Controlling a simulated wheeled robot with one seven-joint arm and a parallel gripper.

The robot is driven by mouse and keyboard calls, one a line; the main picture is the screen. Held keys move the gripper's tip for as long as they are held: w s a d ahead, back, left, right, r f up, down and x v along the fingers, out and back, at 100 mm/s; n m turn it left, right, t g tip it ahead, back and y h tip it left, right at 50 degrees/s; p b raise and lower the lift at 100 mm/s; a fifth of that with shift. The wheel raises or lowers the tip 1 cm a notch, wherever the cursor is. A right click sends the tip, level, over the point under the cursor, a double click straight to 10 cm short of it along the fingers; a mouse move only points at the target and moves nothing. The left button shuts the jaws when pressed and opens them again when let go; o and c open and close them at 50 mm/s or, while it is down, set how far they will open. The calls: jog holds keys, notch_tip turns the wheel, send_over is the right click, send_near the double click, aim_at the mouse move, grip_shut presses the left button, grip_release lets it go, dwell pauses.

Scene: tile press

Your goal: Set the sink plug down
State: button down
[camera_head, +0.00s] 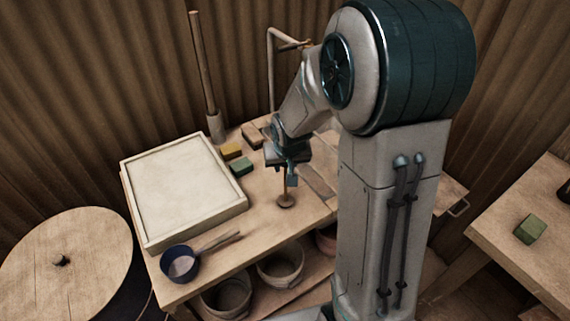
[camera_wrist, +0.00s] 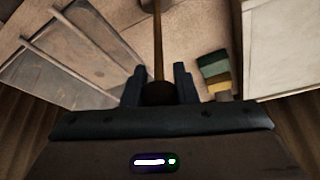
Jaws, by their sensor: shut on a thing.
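The sink plug (camera_head: 286,201) looks like a small brown disc with a thin upright stem. It is at the front right part of the wooden bench (camera_head: 262,222). My gripper (camera_head: 290,180) is above the disc, pointing down, and is shut on the plug's upper end. In the wrist view the stem (camera_wrist: 157,40) runs away from a dark round knob (camera_wrist: 157,92) between the two fingers. The disc is at or just above the bench top; I cannot tell whether it touches.
A framed pale slab (camera_head: 185,190) lies left on the bench. Yellow (camera_head: 231,151) and green (camera_head: 241,166) blocks sit behind the plug. A dark blue pan (camera_head: 180,263) is at the front left corner. A wooden pole (camera_head: 203,80) stands at the back. Bare bench surrounds the plug's left side.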

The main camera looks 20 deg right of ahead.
jog(key=c, duration=1.1)
grip_release()
jog(key=shift+c, duration=0.2)
jog(key=shift+r, duration=0.4)
jog(key=v, duration=1.2)
jog(key=s+g, duration=0.1)
jog(key=s, duration=1.5)
jog(key=shift+s+r+n+g+p, duration=0.2)
jog(key=shift+r+n+g+p, duration=0.1)
jog(key=shift+n+g+p, duration=0.15)
jog(key=shift+d, duration=0.1)
